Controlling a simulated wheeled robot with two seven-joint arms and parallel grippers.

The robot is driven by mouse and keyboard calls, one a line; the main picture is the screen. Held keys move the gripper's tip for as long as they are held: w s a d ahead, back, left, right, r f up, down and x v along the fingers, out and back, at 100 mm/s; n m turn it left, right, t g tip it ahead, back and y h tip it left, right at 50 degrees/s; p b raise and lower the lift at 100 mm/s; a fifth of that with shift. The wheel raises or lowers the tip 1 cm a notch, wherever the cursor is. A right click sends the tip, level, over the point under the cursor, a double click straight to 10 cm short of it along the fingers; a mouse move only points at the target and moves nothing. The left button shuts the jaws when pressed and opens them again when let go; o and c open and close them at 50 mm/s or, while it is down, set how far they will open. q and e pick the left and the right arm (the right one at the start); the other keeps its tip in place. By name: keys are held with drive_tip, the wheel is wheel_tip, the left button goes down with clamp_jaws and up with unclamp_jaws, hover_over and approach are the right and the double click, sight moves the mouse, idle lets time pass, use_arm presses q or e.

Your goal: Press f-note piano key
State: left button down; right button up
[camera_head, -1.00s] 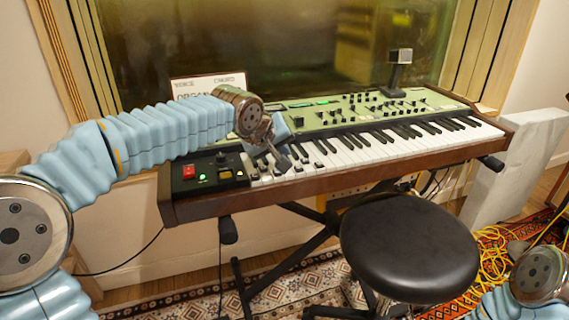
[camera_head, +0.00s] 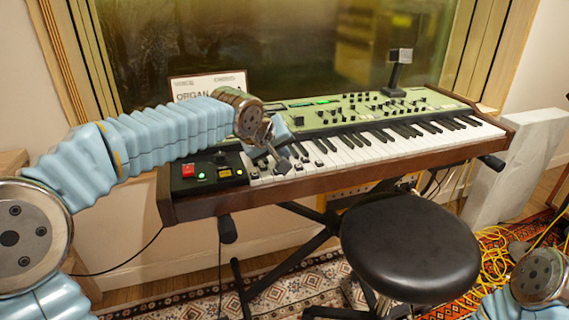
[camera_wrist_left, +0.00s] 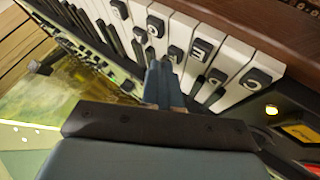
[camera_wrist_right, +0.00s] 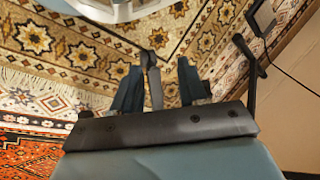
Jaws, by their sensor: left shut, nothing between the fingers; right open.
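The green and wood keyboard (camera_head: 440,155) has white and black keys, with small dark lettered labels on several keys at its left end. My left gripper (camera_head: 283,166) is shut and empty, its tip over these labelled keys. In the left wrist view the closed fingertips (camera_wrist_left: 160,64) are at the labelled white keys (camera_wrist_left: 232,57), beside a black key. One label (camera_wrist_left: 175,54) shows just right of the tips and another (camera_wrist_left: 156,25) beyond them; the letters are hard to read. I cannot tell whether the tips touch a key. My right gripper (camera_wrist_right: 160,82) is open and empty, pointing toward the rug.
A black control box (camera_head: 208,172) with a red switch and lit buttons sits at the keyboard's left end. A round black stool (camera_head: 410,245) stands in front. A sign (camera_head: 208,85) stands behind the keyboard. Yellow cables (camera_head: 492,262) lie on the rug at right.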

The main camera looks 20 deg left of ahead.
use_arm(q)
drive_tip(key=shift+f+b, duration=0.65)
idle(0.6)
drive_tip(key=shift+r, duration=0.15)
drive_tip(key=shift+r+p, duration=0.85)
drive_tip(key=shift+r, duration=0.1)
drive_tip(key=shift+r, duration=0.1)
wheel_tip(320, 180, up, 5)
drive_tip(key=p, duration=0.4)
idle(0.5)
